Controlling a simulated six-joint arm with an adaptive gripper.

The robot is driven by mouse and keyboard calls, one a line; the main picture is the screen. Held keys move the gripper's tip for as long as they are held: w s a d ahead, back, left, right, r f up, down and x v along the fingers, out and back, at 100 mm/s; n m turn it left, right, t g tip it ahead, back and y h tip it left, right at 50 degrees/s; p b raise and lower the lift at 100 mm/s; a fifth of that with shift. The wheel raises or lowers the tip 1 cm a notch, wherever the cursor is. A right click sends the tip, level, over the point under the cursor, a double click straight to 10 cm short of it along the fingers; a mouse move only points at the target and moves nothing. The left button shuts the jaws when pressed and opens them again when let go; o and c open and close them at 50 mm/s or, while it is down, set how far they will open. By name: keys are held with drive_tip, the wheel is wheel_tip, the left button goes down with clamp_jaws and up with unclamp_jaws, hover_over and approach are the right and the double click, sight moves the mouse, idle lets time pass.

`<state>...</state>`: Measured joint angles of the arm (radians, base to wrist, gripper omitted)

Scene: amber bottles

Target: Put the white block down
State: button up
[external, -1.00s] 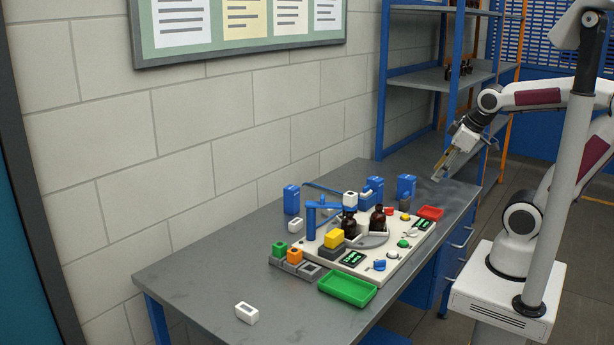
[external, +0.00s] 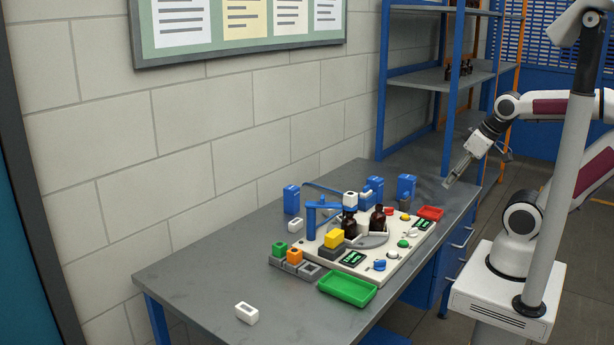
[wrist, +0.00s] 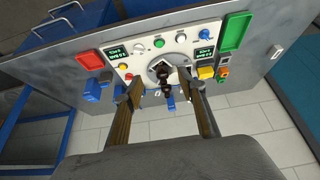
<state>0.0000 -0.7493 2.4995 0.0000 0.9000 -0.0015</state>
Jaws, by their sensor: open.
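A white block (external: 247,312) with a dark opening rests on the near left of the grey bench, apart from everything else; it also shows at the right in the wrist view (wrist: 276,51). A second white block (external: 295,225) lies on the bench behind the panel, left of the blue arm fixture. My gripper (external: 448,182) is in the air above the far right end of the bench, well away from both blocks. In the wrist view its two fingers (wrist: 160,80) are spread, with nothing held between them.
The near left bench is mostly clear.

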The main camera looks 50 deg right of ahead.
drive_tip(key=shift+w+r, duration=0.1)
drive_tip(key=shift+w, duration=0.05)
drive_tip(key=n+g+h, duration=0.1)
drive_tip(key=n+h, duration=0.1)
drive_tip(key=n, duration=3)
hover_over(328, 211)
drive_tip(key=s+d, duration=0.2)
wheel_tip(328, 211, down, 21)
drive_tip(key=shift+w+a+r, duration=0.1)
drive_tip(key=shift+a, duration=0.1)
drive_tip(key=shift+x, duration=1.3)
